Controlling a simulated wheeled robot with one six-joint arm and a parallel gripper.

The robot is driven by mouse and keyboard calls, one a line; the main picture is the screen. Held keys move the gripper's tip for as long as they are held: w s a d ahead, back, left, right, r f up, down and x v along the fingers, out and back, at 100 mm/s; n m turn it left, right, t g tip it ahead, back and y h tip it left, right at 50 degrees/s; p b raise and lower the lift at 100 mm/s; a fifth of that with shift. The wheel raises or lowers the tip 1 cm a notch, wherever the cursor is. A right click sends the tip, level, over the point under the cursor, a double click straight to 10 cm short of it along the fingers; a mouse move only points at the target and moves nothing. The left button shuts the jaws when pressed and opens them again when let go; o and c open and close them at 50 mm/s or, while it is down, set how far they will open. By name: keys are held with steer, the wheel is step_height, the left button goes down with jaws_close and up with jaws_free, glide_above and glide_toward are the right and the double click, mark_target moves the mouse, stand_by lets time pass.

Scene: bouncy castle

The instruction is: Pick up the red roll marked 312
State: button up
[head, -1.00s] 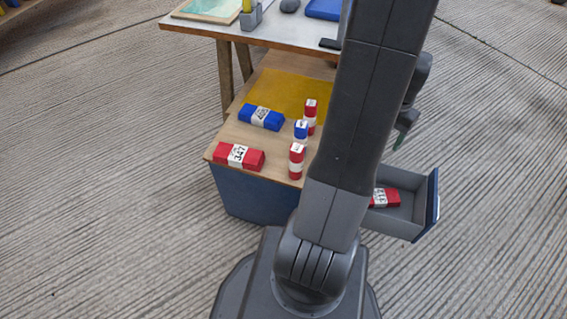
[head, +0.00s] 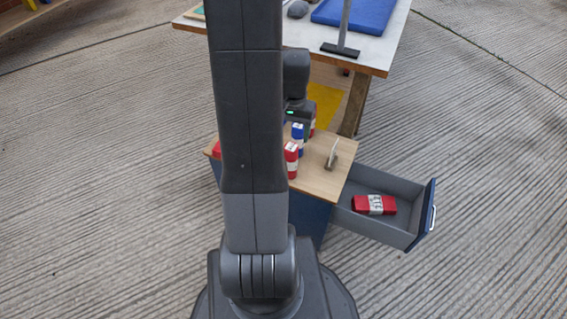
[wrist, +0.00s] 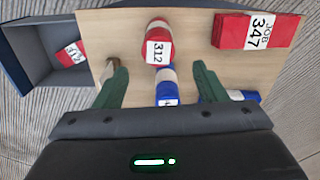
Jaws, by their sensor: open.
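The red roll marked 312 (wrist: 158,42) stands upright on the wooden cabinet top, its number readable in the wrist view. In the head view it appears to be the nearest upright red roll (head: 291,160), partly behind my arm. My gripper (wrist: 157,68) is open, with its green fingers spread apart. The 312 roll lies just beyond the fingertips, roughly centred between them. An upright blue roll (wrist: 166,88) stands between the fingers, closer to the palm.
A small grey object (head: 333,154) stands on the cabinet's right side. A white-topped table (head: 375,52) stands behind.

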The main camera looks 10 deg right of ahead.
mark_target(292, 146)
step_height(292, 146, down, 6)
steer(key=shift+f+b, duration=0.15)
steer(key=shift+b, duration=0.55)
steer(key=f, duration=0.1)
steer(key=f+b, duration=0.1)
steer(key=f, duration=0.1)
steer(key=f+b, duration=0.1)
steer(key=f, duration=0.1)
steer(key=shift+s+a+f, duration=0.1)
steer(key=shift+s, duration=0.25)
steer(key=c, duration=1.1)
steer(key=shift+c, duration=0.2)
